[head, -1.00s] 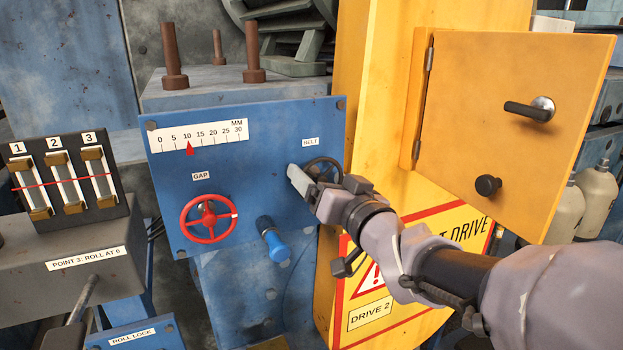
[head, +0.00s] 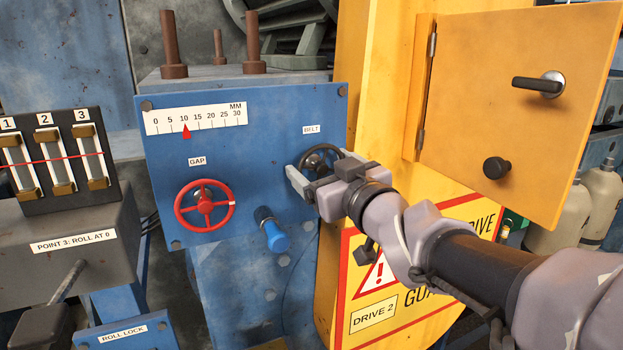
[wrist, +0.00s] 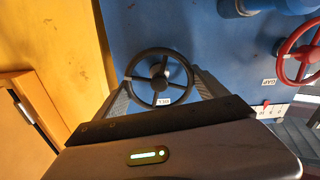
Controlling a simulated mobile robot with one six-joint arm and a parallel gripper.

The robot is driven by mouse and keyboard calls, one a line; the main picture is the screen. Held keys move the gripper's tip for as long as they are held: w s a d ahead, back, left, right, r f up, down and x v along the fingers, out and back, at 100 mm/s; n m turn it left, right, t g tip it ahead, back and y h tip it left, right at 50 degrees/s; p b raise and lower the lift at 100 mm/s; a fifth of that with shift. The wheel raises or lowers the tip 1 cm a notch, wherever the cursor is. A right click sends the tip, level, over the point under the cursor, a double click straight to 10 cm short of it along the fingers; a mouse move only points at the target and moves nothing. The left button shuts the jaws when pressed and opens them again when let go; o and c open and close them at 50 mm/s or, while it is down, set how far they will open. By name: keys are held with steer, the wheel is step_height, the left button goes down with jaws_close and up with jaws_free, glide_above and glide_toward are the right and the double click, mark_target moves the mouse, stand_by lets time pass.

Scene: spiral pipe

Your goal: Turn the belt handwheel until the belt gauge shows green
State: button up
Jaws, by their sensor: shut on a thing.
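The belt handwheel (head: 319,160) is a small black spoked wheel under a BELT label (head: 311,129), at the right of the blue panel (head: 225,150). My gripper (head: 322,174) reaches it from the lower right. In the wrist view the handwheel (wrist: 160,84) sits between the two fingers of my gripper (wrist: 161,90), one on each side of its rim, and the gripper is shut on it. The fingers and palm cover part of the lower rim. I cannot make out a gauge marked as the belt gauge.
A red GAP handwheel (head: 205,206) and a blue handle (head: 272,230) are to the left on the panel. A millimetre scale (head: 196,118) has its red pointer near 10. A yellow cabinet door (head: 455,130) stands close above my arm.

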steer(key=n+b, duration=0.2)
steer(key=n, duration=0.2)
steer(key=shift+f+b, duration=0.15)
steer(key=shift+b, duration=0.15)
steer(key=n+b, duration=0.2)
steer(key=n, duration=0.2)
steer(key=shift+a+n, duration=0.1)
steer(key=shift+n, duration=0.5)
steer(key=o, duration=1.3)
steer(key=shift+s, duration=0.1)
